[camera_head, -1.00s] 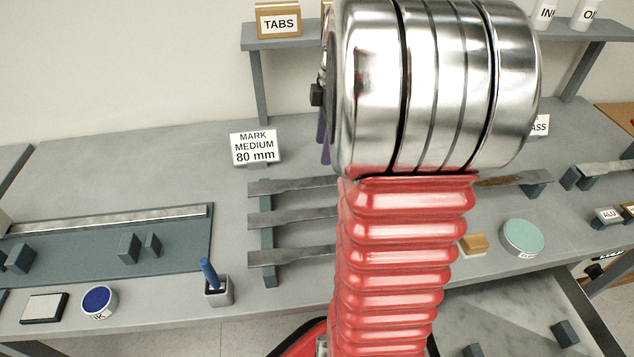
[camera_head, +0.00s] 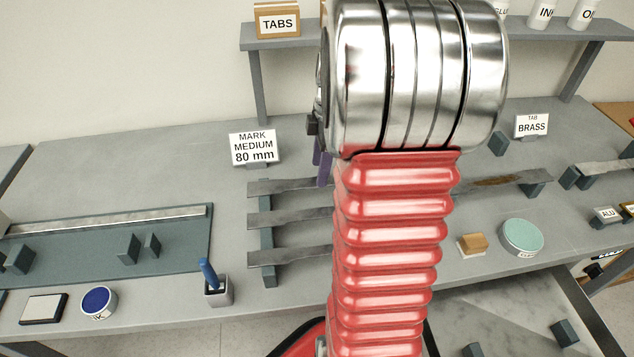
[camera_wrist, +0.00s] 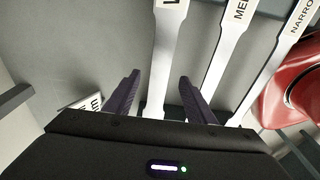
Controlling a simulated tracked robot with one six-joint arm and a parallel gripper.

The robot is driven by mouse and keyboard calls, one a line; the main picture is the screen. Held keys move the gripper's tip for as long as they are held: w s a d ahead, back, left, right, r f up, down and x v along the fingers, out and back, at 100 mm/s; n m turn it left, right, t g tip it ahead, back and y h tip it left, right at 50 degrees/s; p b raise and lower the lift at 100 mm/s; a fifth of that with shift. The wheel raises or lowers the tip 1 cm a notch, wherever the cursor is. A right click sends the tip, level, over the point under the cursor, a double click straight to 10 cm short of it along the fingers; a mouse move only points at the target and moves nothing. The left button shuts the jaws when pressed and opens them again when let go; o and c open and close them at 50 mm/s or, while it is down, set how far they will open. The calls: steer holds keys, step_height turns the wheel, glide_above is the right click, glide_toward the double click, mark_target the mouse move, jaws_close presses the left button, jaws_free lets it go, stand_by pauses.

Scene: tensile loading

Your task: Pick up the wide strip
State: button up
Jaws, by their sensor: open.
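Three grey metal strips lie side by side on a rack. In the wrist view, the leftmost strip (camera_wrist: 165,60) runs between my fingers; its label is cut off. Beside it are strips labelled "ME…" (camera_wrist: 228,50) and "NARRO…" (camera_wrist: 275,65), so the leftmost appears to be the wide strip. In the head view, it seems to be the rearmost strip (camera_head: 285,187). My gripper (camera_wrist: 160,77) is open, with one dark purple finger on each side of this strip, not closed on it. In the head view, my arm hides most of the gripper and the strips' right parts.
A "MARK MEDIUM 80 mm" sign (camera_head: 253,148) stands behind the rack (camera_head: 267,238). A blue-handled tool in a holder (camera_head: 217,290) stands front left. A teal round tin (camera_head: 522,237) and tan block (camera_head: 472,244) are to the right. A shelf (camera_head: 280,42) is behind.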

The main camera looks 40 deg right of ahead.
steer(key=shift+w+a+f, duration=0.1)
steer(key=shift+f, duration=1.25)
steer(key=shift+c, duration=0.5)
jaws_close()
steer(key=shift+w, duration=0.1)
